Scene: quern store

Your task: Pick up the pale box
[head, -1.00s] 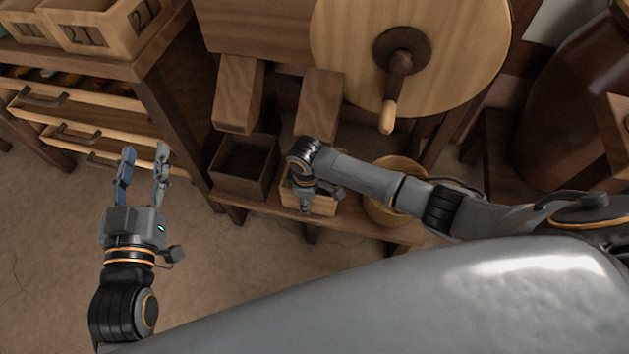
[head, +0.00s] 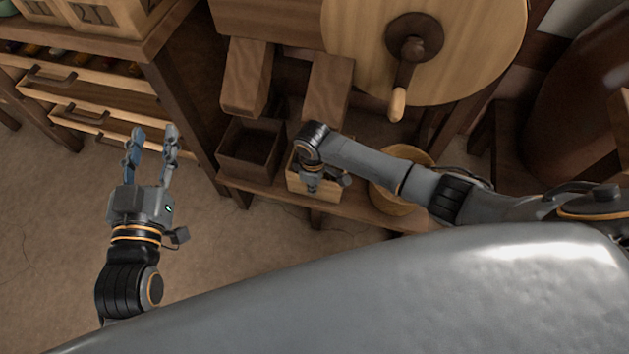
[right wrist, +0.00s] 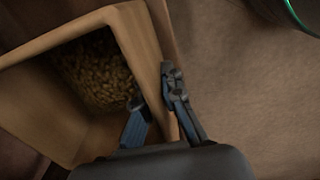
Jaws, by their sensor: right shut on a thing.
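The pale box (head: 325,194) is a small open-topped wooden box on the low shelf, below the millstone-like disc. In the right wrist view the pale box (right wrist: 136,38) is open towards the camera and holds brownish grain or pellets. My right gripper (right wrist: 154,96) is shut on one side wall of it, one finger inside and one outside. In the head view my right gripper (head: 311,182) is over the box and hides part of it. My left gripper (head: 152,136) is open and empty, over the floor at the left, apart from the box.
A dark open box (head: 232,172) stands just left of the pale box on the shelf (head: 365,212). A round pale tub (head: 395,199) stands to its right. Wooden chutes (head: 328,88) and a large disc (head: 465,50) hang above. Drawers (head: 100,92) are at the left.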

